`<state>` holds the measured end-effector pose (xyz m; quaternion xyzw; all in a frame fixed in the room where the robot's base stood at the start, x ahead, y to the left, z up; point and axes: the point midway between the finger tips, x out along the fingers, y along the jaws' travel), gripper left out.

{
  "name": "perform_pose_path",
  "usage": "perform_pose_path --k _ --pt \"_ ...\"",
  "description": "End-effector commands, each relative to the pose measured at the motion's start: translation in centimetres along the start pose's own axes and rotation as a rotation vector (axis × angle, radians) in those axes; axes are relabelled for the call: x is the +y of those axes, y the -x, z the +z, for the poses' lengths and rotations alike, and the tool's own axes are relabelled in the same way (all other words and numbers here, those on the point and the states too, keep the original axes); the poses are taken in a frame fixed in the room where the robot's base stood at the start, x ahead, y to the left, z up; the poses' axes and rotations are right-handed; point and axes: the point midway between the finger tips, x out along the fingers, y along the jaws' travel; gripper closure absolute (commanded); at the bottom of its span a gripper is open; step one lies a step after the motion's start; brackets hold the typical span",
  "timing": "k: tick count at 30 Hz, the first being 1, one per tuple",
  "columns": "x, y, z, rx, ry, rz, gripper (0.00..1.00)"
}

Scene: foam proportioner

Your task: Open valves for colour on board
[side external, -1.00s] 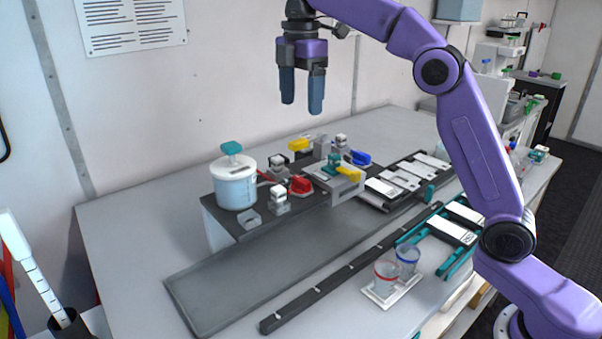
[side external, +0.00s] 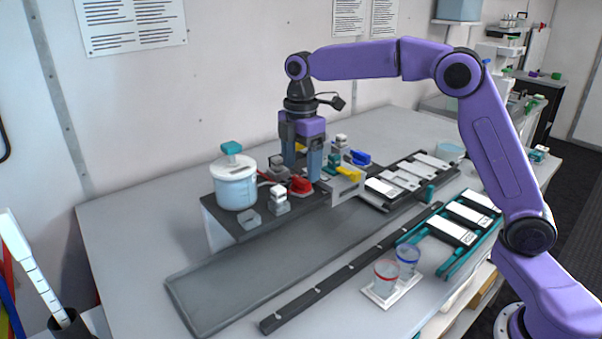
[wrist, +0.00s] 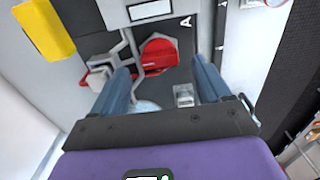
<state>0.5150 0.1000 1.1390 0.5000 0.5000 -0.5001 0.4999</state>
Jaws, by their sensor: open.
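The board (side external: 313,205) is a dark raised plate with coloured valve handles. A red handle (side external: 300,186) sits near its middle; in the wrist view this red handle (wrist: 157,54) lies between and just beyond my fingertips. A blue handle (side external: 360,158) and a yellow handle (side external: 348,174) are farther right. Another yellow piece (wrist: 45,28) shows at upper left in the wrist view; in the side view my gripper mostly hides it. My gripper (side external: 302,174) points down over the board, open and empty, its blue fingers close to the red handle. Contact cannot be told.
A white tank (side external: 236,186) with a teal knob stands left of my gripper. Small grey-white fittings (side external: 279,197) stand near the red handle. Two cups (side external: 397,266) with red and blue rims stand on a small tray in front. The grey mat (side external: 240,275) is clear.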

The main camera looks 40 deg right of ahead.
Motion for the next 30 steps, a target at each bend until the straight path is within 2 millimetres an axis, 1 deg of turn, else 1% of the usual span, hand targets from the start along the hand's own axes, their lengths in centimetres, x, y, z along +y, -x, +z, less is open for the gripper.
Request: perform_pose_path --k 1,6,11,18,20,21,23,24,30 --pt "-0.1 -0.8 0.1 -0.001 0.0 -0.003 0.23" --pt "0.0 -2.4 0.0 -0.001 0.0 -0.002 0.23" --pt "0.0 -2.9 0.0 0.0 0.0 0.001 0.23" --pt "0.0 -2.9 0.0 0.0 0.0 0.001 0.23" --pt "0.0 -2.9 0.0 0.0 0.0 0.001 0.43" --pt "0.0 -2.9 0.0 0.0 0.0 0.0 0.56" --pt "0.0 -2.9 0.0 0.0 0.0 0.0 0.76" --pt "0.0 -2.9 0.0 0.0 0.0 0.0 0.8" --pt "0.0 -2.9 0.0 0.0 -0.008 0.0 0.8"
